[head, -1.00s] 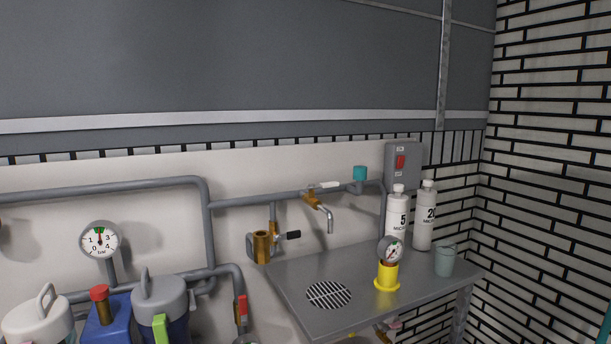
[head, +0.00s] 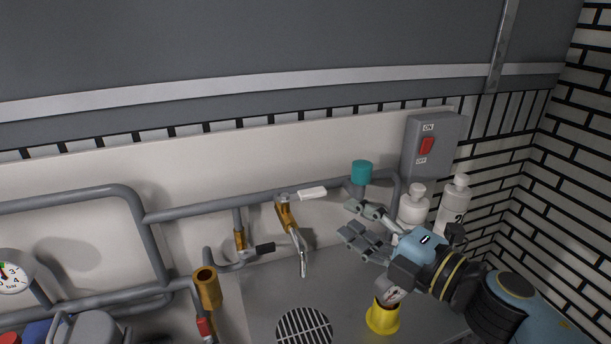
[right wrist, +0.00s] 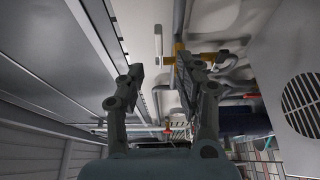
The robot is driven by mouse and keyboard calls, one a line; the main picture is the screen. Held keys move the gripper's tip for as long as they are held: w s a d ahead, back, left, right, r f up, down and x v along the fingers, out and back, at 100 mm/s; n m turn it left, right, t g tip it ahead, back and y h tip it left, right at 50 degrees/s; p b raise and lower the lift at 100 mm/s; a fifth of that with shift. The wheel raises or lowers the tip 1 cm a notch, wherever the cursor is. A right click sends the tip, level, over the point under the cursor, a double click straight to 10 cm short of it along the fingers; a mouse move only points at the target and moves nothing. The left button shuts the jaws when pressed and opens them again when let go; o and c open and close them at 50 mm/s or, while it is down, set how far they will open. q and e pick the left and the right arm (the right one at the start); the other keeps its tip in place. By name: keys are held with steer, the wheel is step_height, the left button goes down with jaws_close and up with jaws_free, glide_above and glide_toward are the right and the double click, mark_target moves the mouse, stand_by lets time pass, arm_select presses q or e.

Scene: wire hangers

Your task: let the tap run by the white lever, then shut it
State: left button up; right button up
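The brass tap (head: 285,214) sits on the grey wall pipe above the steel counter, its spout (head: 300,252) pointing down. Its white lever (head: 312,193) lies roughly along the pipe, pointing right. No water shows at the spout. My right gripper (head: 350,221) is open and empty, to the right of the spout and below the lever, apart from both. In the right wrist view its two fingers (right wrist: 160,70) stand apart, with brass fittings (right wrist: 180,62) beyond them. My left gripper is in neither view.
A teal cap (head: 362,172) stands on the pipe right of the lever. A black-handled valve (head: 264,248) is left of the spout. White bottles (head: 413,208), a grey switch box (head: 432,150) and a yellow-based gauge (head: 383,318) are near my right arm. A drain grate (head: 304,328) lies below.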

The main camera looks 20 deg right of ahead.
mark_target(316, 196)
steer(key=x, duration=0.3)
steer(key=shift+w+a+r+p, duration=0.2)
steer(key=shift+w+r+p, duration=0.05)
steer(key=shift+w+p, duration=0.1)
steer(key=x, duration=0.6)
steer(key=shift+w+a+f, duration=0.15)
steer(key=shift+w+f, duration=0.1)
steer(key=shift+w, duration=0.1)
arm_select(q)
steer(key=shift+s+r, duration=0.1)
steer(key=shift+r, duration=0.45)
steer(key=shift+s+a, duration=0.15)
arm_select(e)
jaws_close()
